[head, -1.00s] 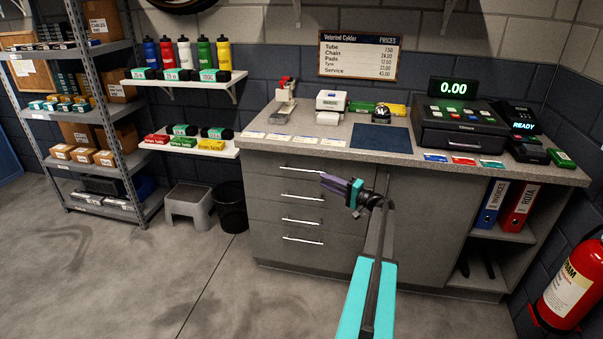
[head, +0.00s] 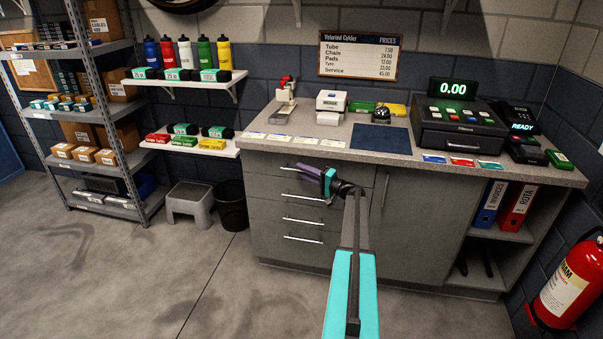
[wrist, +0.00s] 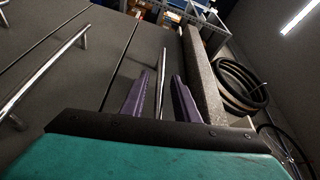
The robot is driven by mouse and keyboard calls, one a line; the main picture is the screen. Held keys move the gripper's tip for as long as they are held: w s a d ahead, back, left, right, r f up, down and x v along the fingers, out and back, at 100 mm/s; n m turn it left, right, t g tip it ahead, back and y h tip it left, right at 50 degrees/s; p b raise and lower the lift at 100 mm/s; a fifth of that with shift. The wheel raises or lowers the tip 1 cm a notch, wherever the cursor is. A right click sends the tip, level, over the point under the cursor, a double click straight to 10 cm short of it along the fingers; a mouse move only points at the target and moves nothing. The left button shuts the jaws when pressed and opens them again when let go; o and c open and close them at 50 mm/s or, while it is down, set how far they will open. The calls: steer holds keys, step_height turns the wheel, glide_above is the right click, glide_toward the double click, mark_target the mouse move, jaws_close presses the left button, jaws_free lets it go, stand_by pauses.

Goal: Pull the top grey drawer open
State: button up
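The top grey drawer (head: 262,166) is the uppermost drawer at the left of the grey counter unit, and it looks shut, flush with the drawers below. Its silver bar handle is partly hidden behind my gripper (head: 309,172) in the head view. In the wrist view my gripper (wrist: 159,97) has its two purple fingers apart. The top drawer's handle (wrist: 161,72) shows between them, with a gap on each side. I cannot tell how deep the handle reaches between the fingers.
The stone-look countertop (head: 340,150) overhangs just above the top drawer and runs close beside one finger in the wrist view. Lower drawer handles (head: 303,222) stick out below. A black bin (head: 231,207) stands left of the unit. The floor in front is clear.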

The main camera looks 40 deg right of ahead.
jaws_close()
steer(key=shift+a, duration=0.85)
steer(key=shift+d, duration=0.55)
